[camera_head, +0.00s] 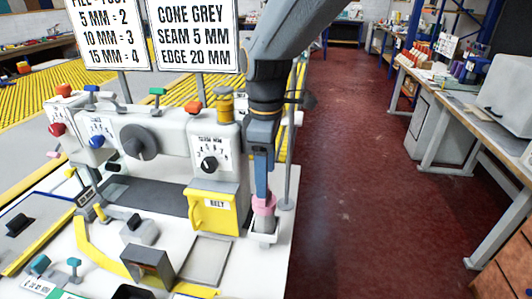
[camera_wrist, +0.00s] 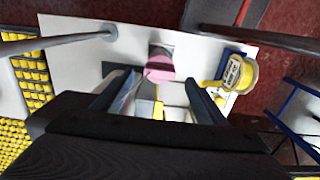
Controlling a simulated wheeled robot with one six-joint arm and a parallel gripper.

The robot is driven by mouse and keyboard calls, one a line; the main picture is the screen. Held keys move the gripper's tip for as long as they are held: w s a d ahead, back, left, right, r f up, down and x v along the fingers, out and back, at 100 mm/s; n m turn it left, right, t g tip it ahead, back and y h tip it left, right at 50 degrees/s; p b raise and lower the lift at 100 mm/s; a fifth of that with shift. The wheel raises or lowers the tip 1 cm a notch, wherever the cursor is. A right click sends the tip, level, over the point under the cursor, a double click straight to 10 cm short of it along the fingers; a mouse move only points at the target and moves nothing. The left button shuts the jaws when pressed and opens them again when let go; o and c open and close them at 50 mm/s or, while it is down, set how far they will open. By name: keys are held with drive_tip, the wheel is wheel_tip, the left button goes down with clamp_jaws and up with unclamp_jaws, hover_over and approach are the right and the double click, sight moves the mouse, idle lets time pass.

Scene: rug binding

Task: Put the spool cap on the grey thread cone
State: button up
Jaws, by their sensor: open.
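A pink rounded piece (camera_head: 263,203), which looks like the spool cap, sits on or against a grey piece (camera_head: 264,225) at the right end of the white machine table. The grey piece may be the grey thread cone, but its shape is mostly hidden. In the wrist view the pink piece (camera_wrist: 160,66) lies just beyond my fingertips, in front of a small grey area. My gripper (camera_wrist: 160,82) is open, with its two fingers apart and nothing held between them. In the head view my gripper (camera_head: 263,192) points down, directly above the pink piece.
A thin metal post (camera_head: 288,170) rises close on the right. Sign boards (camera_head: 193,37) stand behind the machine. The red floor (camera_head: 370,190) to the right is clear.

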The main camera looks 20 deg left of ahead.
wheel_tip(320, 180, up, 7)
drive_tip(key=b, duration=0.1)
drive_tip(key=shift+r+b, duration=0.2)
drive_tip(key=shift+b, duration=0.1)
drive_tip(key=w+d+f+m, duration=0.1)
drive_tip(key=d+f+m, duration=0.4)
drive_tip(key=d, duration=0.5)
drive_tip(key=w+d+f+m, duration=0.1)
drive_tip(key=d+f+m, duration=0.35)
drive_tip(key=d, duration=0.55)
drive_tip(key=s+d+f+m, duration=0.3)
drive_tip(key=d+m, duration=0.2)
drive_tip(key=d, duration=0.2)
drive_tip(key=s+d+f+m+t, duration=0.1)
drive_tip(key=s+d+f+m, duration=0.3)
drive_tip(key=d, duration=0.4)
drive_tip(key=shift+m, duration=0.35)
